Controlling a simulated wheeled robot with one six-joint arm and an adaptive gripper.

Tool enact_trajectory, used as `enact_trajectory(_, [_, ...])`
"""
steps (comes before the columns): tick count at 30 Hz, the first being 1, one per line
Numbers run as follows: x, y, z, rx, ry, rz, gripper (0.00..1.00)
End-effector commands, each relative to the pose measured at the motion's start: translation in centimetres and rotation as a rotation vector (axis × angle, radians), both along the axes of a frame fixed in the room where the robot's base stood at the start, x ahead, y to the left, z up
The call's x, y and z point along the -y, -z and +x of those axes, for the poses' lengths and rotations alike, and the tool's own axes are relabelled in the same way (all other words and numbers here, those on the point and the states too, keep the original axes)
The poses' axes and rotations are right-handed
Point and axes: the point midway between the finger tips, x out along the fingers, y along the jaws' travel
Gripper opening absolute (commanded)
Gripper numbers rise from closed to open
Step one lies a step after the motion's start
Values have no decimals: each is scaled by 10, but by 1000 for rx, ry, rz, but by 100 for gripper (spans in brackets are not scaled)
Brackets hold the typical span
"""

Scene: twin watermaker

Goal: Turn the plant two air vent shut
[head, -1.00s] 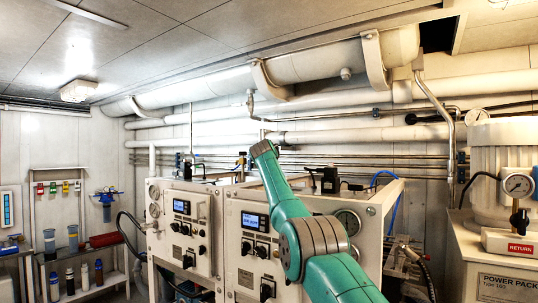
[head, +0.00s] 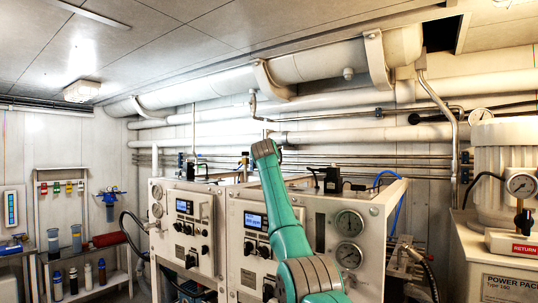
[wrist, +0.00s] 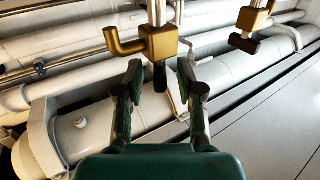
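In the wrist view a brass valve (wrist: 160,43) with a side outlet and a short black handle (wrist: 160,78) stands just beyond my gripper (wrist: 160,70). The gripper is open, with one finger on each side of the handle; I cannot tell whether they touch it. A second brass valve (wrist: 251,19) with a black handle (wrist: 244,43) is to the right, clear of the fingers. No label shows which is the plant two air vent. In the head view my gripper is hidden behind my arm, above the plant cabinets.
Large white pipes (head: 330,68) and thin steel lines run along the back wall. A power pack (head: 510,270) stands at the right.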

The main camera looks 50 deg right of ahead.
Motion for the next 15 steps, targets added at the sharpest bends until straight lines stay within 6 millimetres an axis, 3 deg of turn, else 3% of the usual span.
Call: enact_trajectory(15, [-50, 1, -33, 0, -1, 0, 38])
